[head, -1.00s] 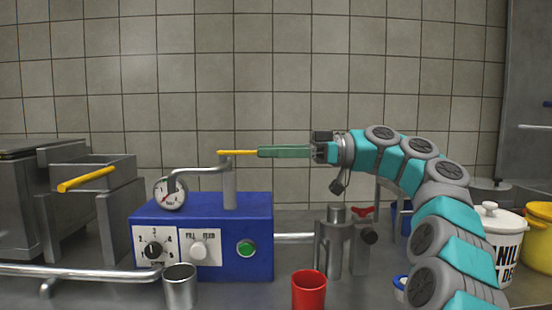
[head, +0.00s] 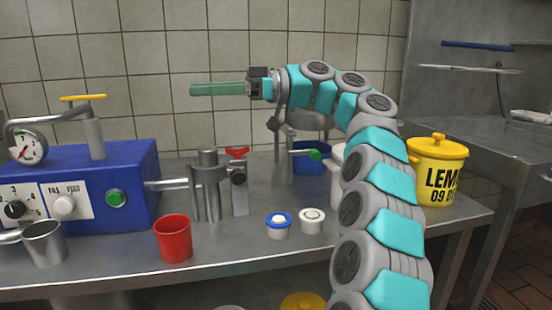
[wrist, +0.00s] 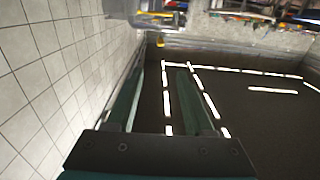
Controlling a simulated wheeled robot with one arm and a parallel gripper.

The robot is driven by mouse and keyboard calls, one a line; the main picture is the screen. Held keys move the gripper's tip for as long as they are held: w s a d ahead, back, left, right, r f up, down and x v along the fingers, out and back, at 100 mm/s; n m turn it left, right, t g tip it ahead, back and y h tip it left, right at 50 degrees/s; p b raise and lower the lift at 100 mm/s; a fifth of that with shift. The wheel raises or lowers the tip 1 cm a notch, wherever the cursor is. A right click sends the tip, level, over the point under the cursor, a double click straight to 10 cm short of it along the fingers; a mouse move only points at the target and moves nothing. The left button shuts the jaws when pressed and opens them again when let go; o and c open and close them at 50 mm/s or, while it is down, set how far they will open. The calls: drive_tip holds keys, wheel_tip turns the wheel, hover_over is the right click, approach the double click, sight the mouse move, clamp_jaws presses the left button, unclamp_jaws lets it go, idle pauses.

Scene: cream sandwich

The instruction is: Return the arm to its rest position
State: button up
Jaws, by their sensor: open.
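My arm rises from the lower right of the head view, arches over and points left. My gripper (head: 212,89) has green fingers and hangs in the air in front of the tiled wall, above the counter. In the wrist view the two fingers (wrist: 158,98) stand apart with nothing between them. The gripper touches nothing and is to the right of the yellow lever (head: 83,98) on the blue machine (head: 130,178).
A red cup (head: 173,240), a metal cup (head: 45,244) and two small lidded jars (head: 312,221) stand on the counter (head: 262,262). A yellow lidded pot (head: 437,175) stands at the right, close to my arm. The air around the gripper is clear.

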drive_tip(key=s+d+f+m+t+h, duration=0.15)
drive_tip(key=s+f+m+h, duration=0.25)
drive_tip(key=s+f+m, duration=0.55)
drive_tip(key=s+d+f+m+t+h, duration=0.1)
drive_tip(key=s+d+f+m+h, duration=0.25)
drive_tip(key=s+f, duration=0.65)
drive_tip(key=s+d+f+m+h, duration=0.4)
drive_tip(key=s+d+f, duration=0.4)
drive_tip(key=d+f, duration=0.3)
drive_tip(key=s+d+f+m+h, duration=0.3)
drive_tip(key=s+d+f+h, duration=0.3)
drive_tip(key=s+d+f, duration=0.3)
drive_tip(key=d+f, duration=0.3)
drive_tip(key=f, duration=0.1)
drive_tip(key=shift+f+m, duration=0.3)
drive_tip(key=shift+m, duration=0.1)
